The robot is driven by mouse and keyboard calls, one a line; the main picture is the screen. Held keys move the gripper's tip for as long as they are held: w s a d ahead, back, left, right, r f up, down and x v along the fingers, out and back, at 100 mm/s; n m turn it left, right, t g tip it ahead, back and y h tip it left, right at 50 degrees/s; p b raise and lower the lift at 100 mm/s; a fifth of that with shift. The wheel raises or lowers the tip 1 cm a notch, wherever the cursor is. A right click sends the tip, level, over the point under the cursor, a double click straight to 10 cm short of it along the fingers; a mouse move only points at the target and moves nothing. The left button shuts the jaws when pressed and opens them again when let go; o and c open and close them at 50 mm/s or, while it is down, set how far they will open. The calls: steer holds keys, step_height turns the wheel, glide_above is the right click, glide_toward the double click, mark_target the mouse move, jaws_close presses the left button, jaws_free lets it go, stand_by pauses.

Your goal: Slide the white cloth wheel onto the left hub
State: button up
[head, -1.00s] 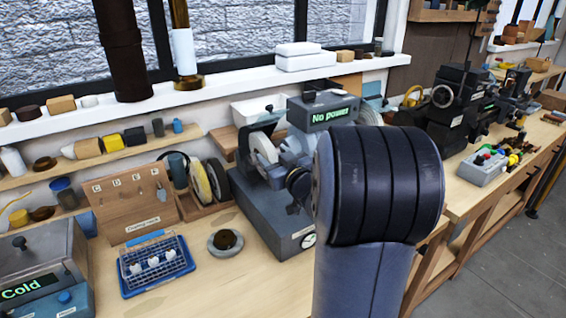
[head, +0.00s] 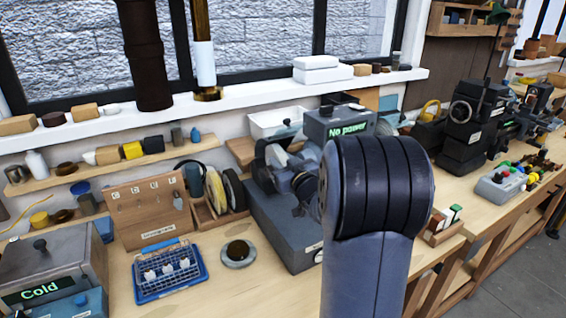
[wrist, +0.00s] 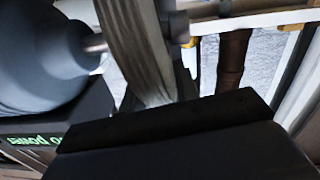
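The grinder-like machine (head: 285,228) stands mid-bench with a "No power" display. In the wrist view, upside down, its blue-grey motor (wrist: 45,50) has a short shaft (wrist: 95,45) on the left hub side. A pale, layered wheel (wrist: 138,45), apparently the white cloth wheel, stands edge-on at the shaft end; I cannot tell whether it is seated. Part of my gripper (wrist: 170,118) shows as a dark bar just below the wheel. Its fingertips are not clear, so its grip is uncertain. In the head view my arm hides part of the machine.
A rack (head: 205,215) left of the machine holds a cream wheel (head: 215,188) and a dark one. A blue tray (head: 165,272), a round dish (head: 238,253) and a grey box marked "Cold" (head: 50,265) are farther left. Bare bench lies in front of the dish.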

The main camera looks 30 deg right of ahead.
steer(key=c, duration=0.6)
steer(key=o, duration=1.1)
steer(key=shift+o, duration=0.2)
steer(key=s+b, duration=0.1)
steer(key=s, duration=1)
steer(key=shift+b, duration=0.35)
steer(key=shift+w, duration=0.1)
